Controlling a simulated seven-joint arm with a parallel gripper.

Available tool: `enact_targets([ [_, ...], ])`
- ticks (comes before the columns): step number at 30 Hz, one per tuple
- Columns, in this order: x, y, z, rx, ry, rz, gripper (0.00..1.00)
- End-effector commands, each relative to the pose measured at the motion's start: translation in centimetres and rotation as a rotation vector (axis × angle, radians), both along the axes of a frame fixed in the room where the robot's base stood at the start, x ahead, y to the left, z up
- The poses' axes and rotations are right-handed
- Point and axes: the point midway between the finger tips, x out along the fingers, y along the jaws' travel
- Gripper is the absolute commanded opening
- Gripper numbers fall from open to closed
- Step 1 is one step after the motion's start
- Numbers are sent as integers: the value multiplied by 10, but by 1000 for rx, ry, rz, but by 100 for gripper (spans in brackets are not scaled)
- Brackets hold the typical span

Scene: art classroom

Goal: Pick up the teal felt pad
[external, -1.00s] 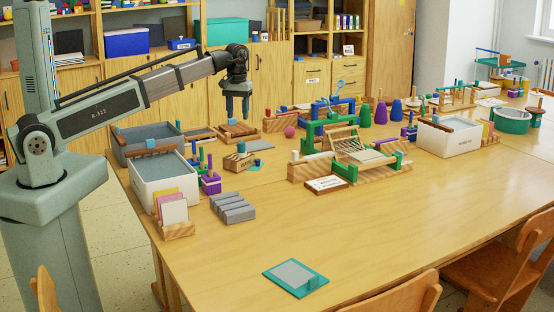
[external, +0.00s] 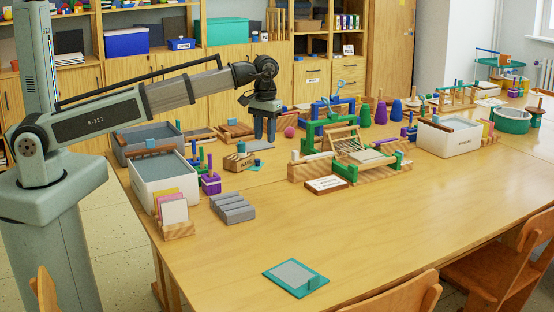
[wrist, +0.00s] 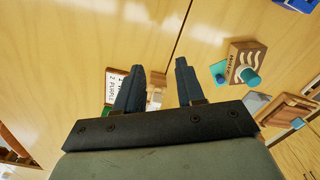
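A small flat teal square, which looks like the teal felt pad (external: 252,168), lies on the table beside a wooden block (external: 236,163). In the wrist view the teal pad (wrist: 217,69) is right of my fingers, with a small dark peg-like piece at it; I cannot tell whether the piece stands on it. The wooden block (wrist: 239,58) there has white wavy lines and a teal knob. My gripper (external: 265,139) is above the table, apart from the pad. In the wrist view my gripper (wrist: 160,67) has its fingers spread with nothing between them.
A wooden loom with green parts (external: 358,150) stands right of the gripper. Grey blocks (external: 233,208) and a white bin (external: 163,185) are at the left. A teal-bordered board with a grey centre (external: 296,278) lies in front. The front table is otherwise largely clear.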

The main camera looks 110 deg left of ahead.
Motion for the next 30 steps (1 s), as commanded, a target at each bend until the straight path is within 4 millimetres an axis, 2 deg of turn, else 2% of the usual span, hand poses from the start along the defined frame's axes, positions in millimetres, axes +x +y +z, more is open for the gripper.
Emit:
enact_targets([
  [1, 14, -20, -1, -1, 2, -35, 38],
  [6, 54, -82, -5, -4, 8, -140, 38],
  [11, 87, -144, -8, -7, 15, -238, 38],
  [15, 113, -201, -12, -10, 23, -324, 38],
  [24, 159, -329, -19, -11, 33, -503, 38],
  [30, 179, -395, -23, -10, 36, -573, 38],
])
